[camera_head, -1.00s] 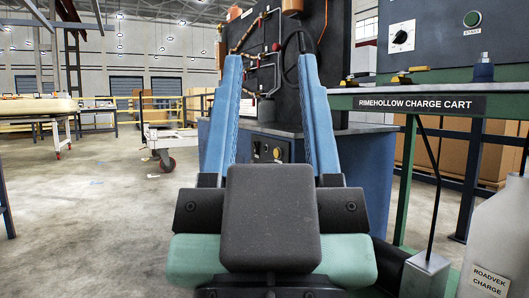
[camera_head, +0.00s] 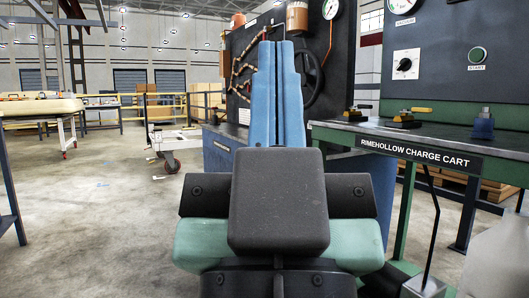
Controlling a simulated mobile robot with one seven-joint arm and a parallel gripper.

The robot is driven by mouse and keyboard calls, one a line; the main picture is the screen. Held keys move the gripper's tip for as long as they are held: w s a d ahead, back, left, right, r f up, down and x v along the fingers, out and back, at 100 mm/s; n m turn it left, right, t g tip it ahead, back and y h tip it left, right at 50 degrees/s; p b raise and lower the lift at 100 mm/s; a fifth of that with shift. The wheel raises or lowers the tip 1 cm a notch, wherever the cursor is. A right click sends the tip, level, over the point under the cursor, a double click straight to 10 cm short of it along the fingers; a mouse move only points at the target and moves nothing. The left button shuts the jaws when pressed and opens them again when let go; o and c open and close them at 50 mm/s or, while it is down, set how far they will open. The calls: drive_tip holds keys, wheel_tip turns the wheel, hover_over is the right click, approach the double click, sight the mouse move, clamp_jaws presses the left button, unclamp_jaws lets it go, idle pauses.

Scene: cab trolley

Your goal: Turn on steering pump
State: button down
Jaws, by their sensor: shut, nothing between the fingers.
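My gripper (camera_head: 276,45) is in the middle of the head view, its two blue fingers pressed together and pointing up and away. Nothing is between them. Behind the fingers stands a black upright panel (camera_head: 240,65) with copper tubing, a gauge (camera_head: 330,8) and a black handwheel (camera_head: 311,80). Its blue base cabinet (camera_head: 383,190) is partly covered by my gripper. No label naming a steering pump can be read. The fingers overlap the panel in the picture; I cannot tell how far apart they are.
At right, a green bench labelled Rimehollow Charge Cart (camera_head: 420,152) carries yellow-handled valves (camera_head: 405,119) and a blue fitting (camera_head: 483,125). Its back panel has a rotary knob (camera_head: 405,65) and a green button (camera_head: 477,54). The floor (camera_head: 100,200) at left is largely open.

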wheel_tip(320, 180, up, 20)
drive_tip(key=p, duration=1.7)
